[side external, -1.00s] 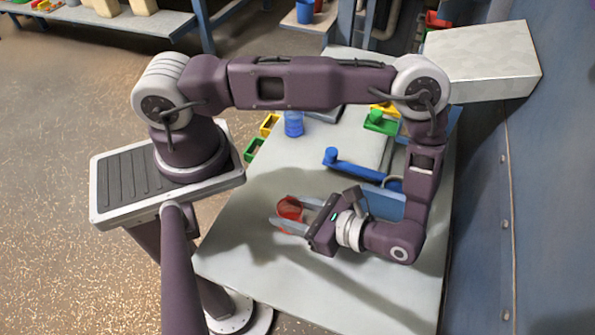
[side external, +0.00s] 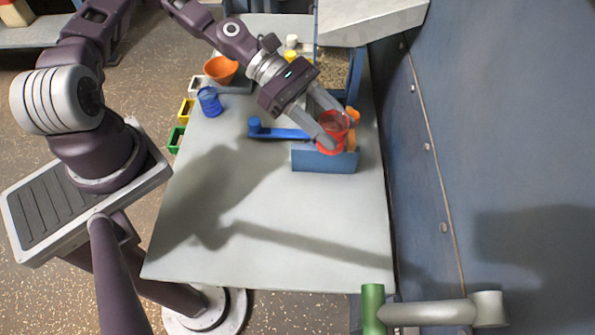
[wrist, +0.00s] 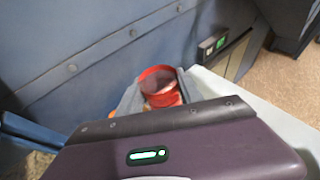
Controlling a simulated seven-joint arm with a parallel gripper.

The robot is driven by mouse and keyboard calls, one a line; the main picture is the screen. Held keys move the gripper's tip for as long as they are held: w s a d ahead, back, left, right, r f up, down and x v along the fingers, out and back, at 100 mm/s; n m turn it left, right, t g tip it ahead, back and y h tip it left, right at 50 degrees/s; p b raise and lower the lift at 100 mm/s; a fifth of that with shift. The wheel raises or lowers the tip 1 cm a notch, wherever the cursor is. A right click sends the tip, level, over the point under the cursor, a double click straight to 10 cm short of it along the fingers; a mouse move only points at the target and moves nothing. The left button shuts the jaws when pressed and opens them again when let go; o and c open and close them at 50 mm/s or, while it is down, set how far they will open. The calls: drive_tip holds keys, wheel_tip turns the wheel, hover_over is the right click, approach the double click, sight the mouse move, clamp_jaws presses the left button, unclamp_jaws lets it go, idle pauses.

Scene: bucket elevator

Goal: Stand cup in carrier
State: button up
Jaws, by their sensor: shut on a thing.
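A translucent red cup (side external: 334,122) is between the fingers of my gripper (side external: 340,131), which is shut on it. The cup is roughly upright, with its open rim up. In the side view it overlaps the back edge of a blue box-like holder (side external: 325,161), which looks like the carrier. I cannot tell whether the cup is above, behind or inside it. Orange parts (side external: 352,115) show just beside the cup. In the wrist view the cup (wrist: 160,82) shows its round rim and inside beyond my gripper; the holder's inside is hidden.
A blue arm with a knob (side external: 278,133) lies left of the holder. A blue cup (side external: 209,101), an orange bowl (side external: 221,69) and yellow and green bins (side external: 176,139) are further left. A blue wall (side external: 480,130) stands right. The front of the table (side external: 280,235) is clear.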

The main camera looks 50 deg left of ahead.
drive_tip(key=w+a+r+n+t+y, duration=0.2)
drive_tip(key=w+a+n+t+y, duration=0.1)
drive_tip(key=w+a+n+t, duration=0.25)
drive_tip(key=shift+w+a+f+n+t+y, duration=0.2)
drive_tip(key=shift+f+n+t, duration=0.15)
drive_tip(key=shift+f, duration=1.6)
drive_tip(key=shift+w+a+f+n+t+y, duration=0.1)
drive_tip(key=shift+f+n+t+y, duration=0.2)
drive_tip(key=shift+f, duration=1.6)
drive_tip(key=shift+w+a+f+n+t+y, duration=0.15)
drive_tip(key=shift+f+t, duration=0.25)
drive_tip(key=shift+f, duration=1.55)
drive_tip(key=shift+s+a+r, duration=0.1)
drive_tip(key=shift+r, duration=0.1)
drive_tip(key=shift+f, duration=0.3)
drive_tip(key=shift+f, duration=0.45)
drive_tip(key=shift+f, duration=0.3)
